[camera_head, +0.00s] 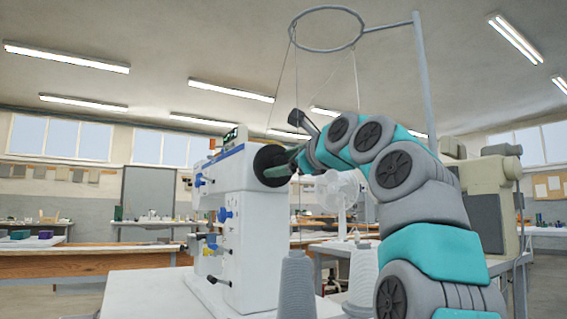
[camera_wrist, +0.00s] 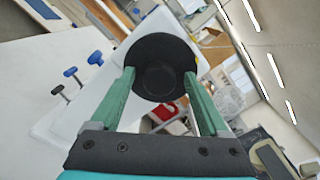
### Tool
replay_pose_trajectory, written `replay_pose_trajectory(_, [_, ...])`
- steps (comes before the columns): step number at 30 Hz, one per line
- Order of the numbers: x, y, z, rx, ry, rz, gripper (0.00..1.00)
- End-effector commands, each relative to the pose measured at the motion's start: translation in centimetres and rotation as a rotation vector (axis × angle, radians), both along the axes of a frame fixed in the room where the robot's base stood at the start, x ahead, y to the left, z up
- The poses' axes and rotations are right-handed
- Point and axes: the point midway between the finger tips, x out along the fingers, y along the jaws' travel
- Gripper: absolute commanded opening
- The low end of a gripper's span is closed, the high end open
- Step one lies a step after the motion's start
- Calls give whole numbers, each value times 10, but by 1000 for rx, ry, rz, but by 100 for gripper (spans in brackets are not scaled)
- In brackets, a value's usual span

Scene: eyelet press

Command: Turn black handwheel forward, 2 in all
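The black handwheel (camera_wrist: 162,52) is a round black disc on the end of the white machine (camera_head: 258,225). In the head view the handwheel (camera_head: 269,158) shows beside the machine's top right, partly covered by my gripper. My gripper (camera_wrist: 160,82) has two green fingers, one on each side of the wheel in the wrist view. The fingers are spread about as wide as the wheel, with their tips at its left and right rim. I cannot tell whether they press on the rim. In the head view my gripper (camera_head: 282,171) reaches the wheel from the right.
Blue knobs (camera_head: 224,215) stick out of the machine's front. A white fan (camera_head: 338,192) and another machine (camera_head: 487,200) stand behind my arm.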

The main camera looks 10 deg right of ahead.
Motion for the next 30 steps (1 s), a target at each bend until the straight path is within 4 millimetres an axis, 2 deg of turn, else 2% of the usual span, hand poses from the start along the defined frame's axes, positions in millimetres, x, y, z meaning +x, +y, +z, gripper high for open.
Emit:
replay_pose_trajectory(2, [0,0,0,0,0,0,71])
replay_pose_trajectory(21, [0,0,0,0,0,0,0])
replay_pose_trajectory(30, [0,0,1,-4,-1,0,0])
